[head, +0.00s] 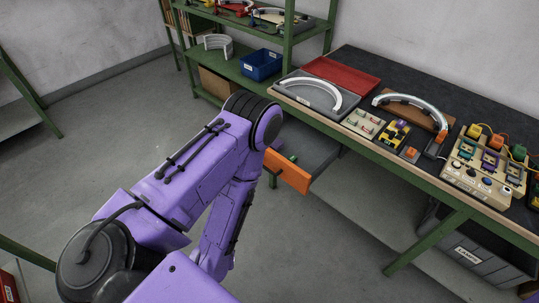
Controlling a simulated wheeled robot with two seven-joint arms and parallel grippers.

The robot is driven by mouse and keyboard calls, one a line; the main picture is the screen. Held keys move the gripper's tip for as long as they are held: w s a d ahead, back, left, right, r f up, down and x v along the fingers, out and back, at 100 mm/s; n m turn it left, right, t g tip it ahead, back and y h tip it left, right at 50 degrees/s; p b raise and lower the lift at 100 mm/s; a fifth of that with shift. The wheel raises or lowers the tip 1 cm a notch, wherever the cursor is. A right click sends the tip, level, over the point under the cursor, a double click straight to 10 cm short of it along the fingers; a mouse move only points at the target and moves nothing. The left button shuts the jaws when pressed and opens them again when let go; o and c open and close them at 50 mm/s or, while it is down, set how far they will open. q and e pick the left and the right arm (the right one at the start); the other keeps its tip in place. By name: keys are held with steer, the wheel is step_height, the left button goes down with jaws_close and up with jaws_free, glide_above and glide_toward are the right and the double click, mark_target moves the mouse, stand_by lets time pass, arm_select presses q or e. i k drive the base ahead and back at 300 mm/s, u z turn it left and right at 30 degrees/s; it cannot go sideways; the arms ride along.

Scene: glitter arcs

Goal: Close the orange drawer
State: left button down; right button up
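The orange drawer (289,172) hangs under the left part of the workbench (450,188). It is pulled out, with its orange front and dark handle facing me. Its grey inside (312,153) shows, with a small green thing (293,157) in it. My purple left arm comes up from the lower left, and its dark joint is in front of the drawer's left side. My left gripper is hidden behind the arm or out of the picture. My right gripper is not in view.
On the bench lie a red tray (342,75), a grey case with a white arc (312,92) and several button panels. Green shelves with a blue bin (261,65) stand behind. A grey crate (480,258) is under the bench.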

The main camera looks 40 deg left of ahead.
mark_target(315, 150)
steer(key=u, duration=0.65)
steer(key=i, duration=0.8)
steer(key=u, duration=1.25)
steer(key=k, duration=0.3)
steer(key=z, duration=0.9)
